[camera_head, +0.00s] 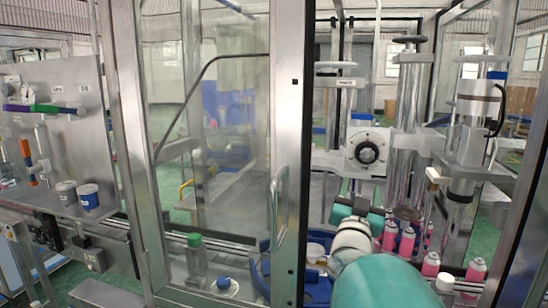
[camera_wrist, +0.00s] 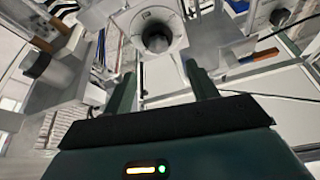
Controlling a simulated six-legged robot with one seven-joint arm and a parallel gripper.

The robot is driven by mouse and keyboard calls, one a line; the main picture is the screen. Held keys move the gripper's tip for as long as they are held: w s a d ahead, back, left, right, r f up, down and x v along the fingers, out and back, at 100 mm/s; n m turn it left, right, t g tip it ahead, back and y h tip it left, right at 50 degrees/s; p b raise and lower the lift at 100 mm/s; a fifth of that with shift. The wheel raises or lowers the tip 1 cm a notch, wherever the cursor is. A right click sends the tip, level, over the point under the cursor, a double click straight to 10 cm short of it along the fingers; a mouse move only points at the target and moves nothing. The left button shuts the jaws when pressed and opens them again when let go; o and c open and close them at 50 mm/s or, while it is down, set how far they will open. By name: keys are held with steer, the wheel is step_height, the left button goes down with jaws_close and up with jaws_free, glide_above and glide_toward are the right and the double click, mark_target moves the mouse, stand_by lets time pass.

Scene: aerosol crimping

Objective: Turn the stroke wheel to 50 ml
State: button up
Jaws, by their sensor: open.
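The stroke wheel (camera_head: 367,152) is a pale round dial with a dark central knob, on a light housing at right of centre in the head view. In the wrist view a round grey-white disc with a dark centre (camera_wrist: 157,38), which looks like the wheel, is at the top middle. My gripper (camera_head: 358,205) is in front of and below the wheel in the head view. In the wrist view its two green fingers (camera_wrist: 162,82) are apart, with nothing between them and the disc beyond their tips. The dial's scale and setting are too small to read.
A framed glass door (camera_head: 210,120) with a metal handle (camera_head: 279,205) stands left of the wheel. Pink cans (camera_head: 431,264) stand in a row below right. Vertical metal columns (camera_head: 409,90) rise right of the wheel. A green-capped bottle (camera_head: 196,255) stands behind the glass.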

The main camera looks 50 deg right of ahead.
mark_target(367, 157)
steer(key=x, duration=1.1)
steer(key=shift+s+d+r, duration=0.1)
steer(key=shift+d+r, duration=0.05)
steer(key=shift+d, duration=0.2)
steer(key=shift+c, duration=0.2)
steer(key=c, duration=1)
